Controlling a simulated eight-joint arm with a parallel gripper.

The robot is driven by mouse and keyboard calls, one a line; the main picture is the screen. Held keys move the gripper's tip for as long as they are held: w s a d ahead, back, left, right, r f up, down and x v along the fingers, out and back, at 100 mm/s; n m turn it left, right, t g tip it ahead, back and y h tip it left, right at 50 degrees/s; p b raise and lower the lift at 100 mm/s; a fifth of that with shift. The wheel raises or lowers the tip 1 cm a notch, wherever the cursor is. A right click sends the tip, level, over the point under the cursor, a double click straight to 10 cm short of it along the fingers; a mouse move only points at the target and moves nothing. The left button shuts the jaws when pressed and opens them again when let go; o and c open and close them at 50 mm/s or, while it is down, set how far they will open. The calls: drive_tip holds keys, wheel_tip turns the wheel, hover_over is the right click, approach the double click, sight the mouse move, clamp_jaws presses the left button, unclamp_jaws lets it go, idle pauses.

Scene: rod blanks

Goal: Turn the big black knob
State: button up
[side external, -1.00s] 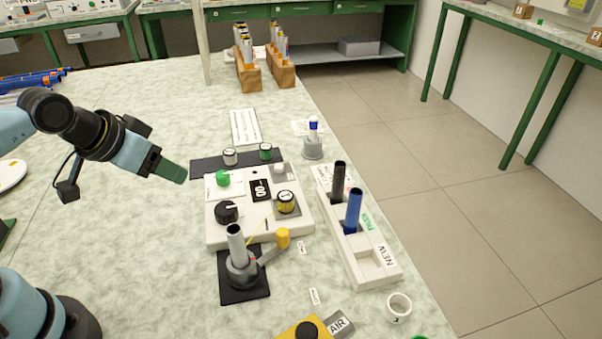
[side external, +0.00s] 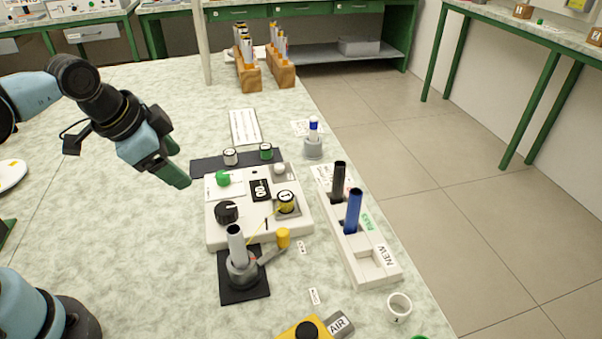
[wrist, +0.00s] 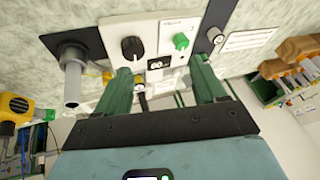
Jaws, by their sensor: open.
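The big black knob (side external: 227,212) sits on the front left part of the white control box (side external: 218,238). It also shows in the wrist view (wrist: 132,47), just beyond the left finger's tip. My gripper (side external: 182,184) hangs above the table to the left of the box, apart from the knob, with its green fingers tilted down to the right. In the wrist view my gripper (wrist: 165,75) is open and empty, its two fingers spread apart.
A grey tube stands in a holder (side external: 242,270) in front of the box, with a yellow-ended lever (side external: 283,238) beside it. A white rack (side external: 362,270) with a black rod and a blue rod (side external: 353,210) stands to the right.

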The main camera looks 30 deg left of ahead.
sight(225, 210)
drive_tip(key=w+d+m+g, duration=0.4)
drive_tip(key=d+m+g, duration=0.15)
drive_tip(key=m, duration=1.45)
drive_tip(key=shift+d+f, duration=0.15)
drive_tip(key=shift+f, duration=2.65)
drive_tip(key=shift+d+f, duration=0.1)
drive_tip(key=shift+f, duration=2.7)
